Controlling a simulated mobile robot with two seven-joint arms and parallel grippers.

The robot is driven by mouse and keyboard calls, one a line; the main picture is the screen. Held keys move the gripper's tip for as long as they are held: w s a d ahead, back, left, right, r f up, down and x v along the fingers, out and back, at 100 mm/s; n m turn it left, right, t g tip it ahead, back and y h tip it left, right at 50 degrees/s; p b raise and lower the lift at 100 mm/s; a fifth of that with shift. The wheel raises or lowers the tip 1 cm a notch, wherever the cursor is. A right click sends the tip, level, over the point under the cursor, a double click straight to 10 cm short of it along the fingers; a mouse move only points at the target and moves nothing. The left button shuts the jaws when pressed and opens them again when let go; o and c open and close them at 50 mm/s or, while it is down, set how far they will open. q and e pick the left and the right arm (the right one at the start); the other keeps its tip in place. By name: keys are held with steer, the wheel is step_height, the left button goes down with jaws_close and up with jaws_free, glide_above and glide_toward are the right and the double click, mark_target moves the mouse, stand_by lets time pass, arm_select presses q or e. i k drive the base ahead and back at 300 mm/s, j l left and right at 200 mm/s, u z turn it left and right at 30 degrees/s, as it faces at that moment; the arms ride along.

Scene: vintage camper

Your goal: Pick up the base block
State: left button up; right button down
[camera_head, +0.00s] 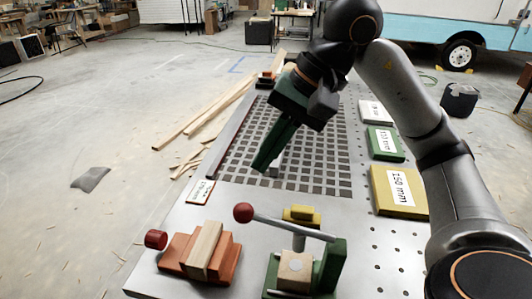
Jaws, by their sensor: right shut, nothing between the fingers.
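No block in the camera_head view is marked as the base block, so I cannot tell which it is. Labelled blocks stand on the right of the table: a yellow one (396,196) marked 150 mm, a green one (385,146), and a white one (376,113) farther back. My right gripper (263,166) has green fingers, shut and empty, pointing down over the dark grid of squares (318,165). It is left of the labelled blocks and apart from them. My left gripper is not in view.
An orange vise-like fixture (173,252) holding a wood piece and a green clamp (334,262) with a red-knobbed lever stand at the front. A small labelled plate (201,192) lies left. Long planks (208,112) lie beyond the left edge. My right arm covers the right side.

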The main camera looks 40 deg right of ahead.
mark_target(295, 270)
steer(key=k+l, duration=0.4)
steer(key=l, duration=0.15)
steer(key=k+l, duration=0.85)
steer(key=l, duration=0.2)
steer(key=k+l, duration=0.1)
steer(key=l, duration=0.15)
steer(key=k+l, duration=0.1)
steer(key=i+l+z, duration=0.15)
steer(key=l, duration=0.2)
steer(key=k+j+u, duration=0.15)
steer(key=j, duration=0.2)
steer(key=k, duration=0.05)
